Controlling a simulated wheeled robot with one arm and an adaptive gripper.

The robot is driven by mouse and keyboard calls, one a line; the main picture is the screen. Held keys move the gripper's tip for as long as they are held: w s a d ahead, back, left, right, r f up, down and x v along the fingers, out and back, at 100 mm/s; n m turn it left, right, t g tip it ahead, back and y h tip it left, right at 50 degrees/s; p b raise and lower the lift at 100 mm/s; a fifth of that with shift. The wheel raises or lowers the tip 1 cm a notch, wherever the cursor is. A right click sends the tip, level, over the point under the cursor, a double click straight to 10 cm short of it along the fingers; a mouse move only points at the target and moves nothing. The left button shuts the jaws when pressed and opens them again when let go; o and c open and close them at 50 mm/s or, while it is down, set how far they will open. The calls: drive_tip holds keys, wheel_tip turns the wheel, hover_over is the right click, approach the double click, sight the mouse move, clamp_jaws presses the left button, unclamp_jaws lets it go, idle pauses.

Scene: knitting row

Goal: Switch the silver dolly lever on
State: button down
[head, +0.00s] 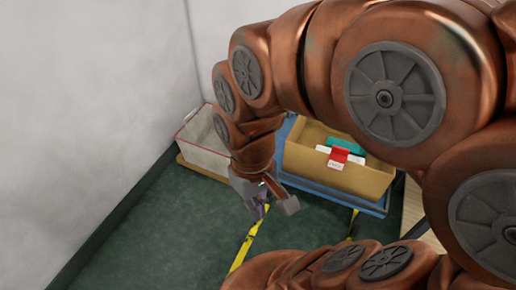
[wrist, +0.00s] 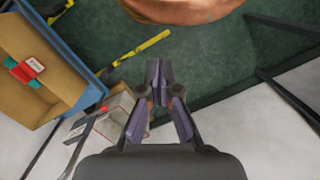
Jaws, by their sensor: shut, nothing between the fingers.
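My gripper (head: 260,207) hangs over the green floor in the head view, in front of the gap between two low dollies. In the wrist view my gripper (wrist: 157,75) has its fingers together, with nothing between them. The blue dolly (head: 340,196) carries an open cardboard box (head: 325,178); the blue edge also shows in the wrist view (wrist: 91,76). A wooden dolly (head: 196,171) carries a pale grey bin (head: 207,158) with a reddish rim. I cannot make out a silver lever for certain; my arm and gripper hide part of both dollies.
Yellow strips (head: 243,247) lie on the green floor (head: 180,235). Pale walls (head: 75,110) stand at the left and back. The cardboard box holds red, white and teal items. Green floor is clear at the front left.

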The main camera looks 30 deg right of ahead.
drive_tip(key=w+d+f+n+t+y+b, duration=0.15)
drive_tip(key=w+d+f+b, duration=0.35)
drive_tip(key=w, duration=0.6)
drive_tip(key=w+d+f+n+t+y+b, duration=0.1)
drive_tip(key=w+f+n+y+b, duration=0.1)
drive_tip(key=w+b, duration=0.75)
drive_tip(key=w+d+f+t+b, duration=0.1)
drive_tip(key=w+d+f+b, duration=0.1)
drive_tip(key=d, duration=0.6)
drive_tip(key=w+d+f+t+b, duration=0.1)
drive_tip(key=w+d+f+b, duration=0.2)
drive_tip(key=d+f, duration=0.3)
drive_tip(key=w+d+f+t+b, duration=0.1)
drive_tip(key=w+d+f+b, duration=0.2)
drive_tip(key=d, duration=0.8)
drive_tip(key=shift+w+f, duration=0.85)
drive_tip(key=shift+w, duration=0.25)
drive_tip(key=shift+n, duration=0.25)
drive_tip(key=b+x, duration=0.2)
drive_tip(key=x, duration=1.2)
drive_tip(key=shift+a, duration=0.3)
